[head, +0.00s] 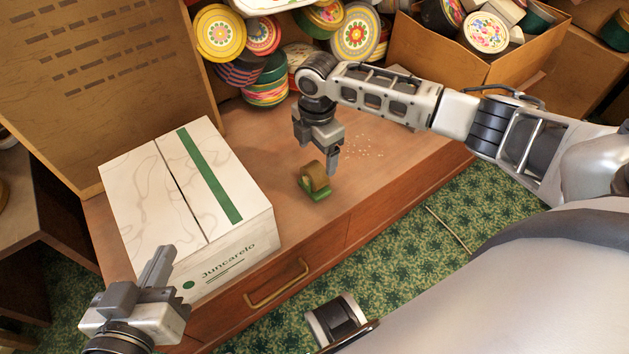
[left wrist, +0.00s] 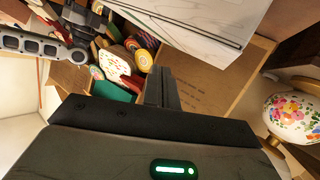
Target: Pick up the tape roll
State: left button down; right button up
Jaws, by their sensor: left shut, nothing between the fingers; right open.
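The tape roll (head: 313,176) is a tan roll in a small green dispenser on the wooden dresser top, near its front edge. My right gripper (head: 327,160) points down from the right arm, just above and behind the tape roll in the picture. It is open and empty; whether a finger touches the roll I cannot tell. My left gripper (head: 160,264) is shut and empty in front of the white box at lower left. Its closed fingers also show in the left wrist view (left wrist: 161,88). The tape roll does not show clearly in that view.
A white box (head: 155,205) with a green stripe stands on the dresser left of the tape roll. Patterned round tins (head: 221,33) are piled at the back. A cardboard box (head: 430,52) of tins stands at back right.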

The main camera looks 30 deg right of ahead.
aim_at(315, 167)
jog(key=shift+a+f+b, duration=0.15)
jog(key=shift+f+b, duration=0.2)
jog(key=shift+f, duration=0.25)
jog(key=f+b, duration=0.1)
jog(key=f, duration=0.1)
jog(key=f+b, duration=0.1)
jog(key=f, duration=0.1)
jog(key=shift+s+a+f, duration=0.1)
jog(key=shift+s+a, duration=0.05)
jog(key=shift+a, duration=0.05)
pick_arm(q)
jog(key=shift+w+d+r+n+t+h, duration=0.2)
jog(key=shift+d+r+n+t+h, duration=0.25)
jog(key=shift+r+h, duration=0.1)
pick_arm(e)
jog(key=c, duration=1.1)
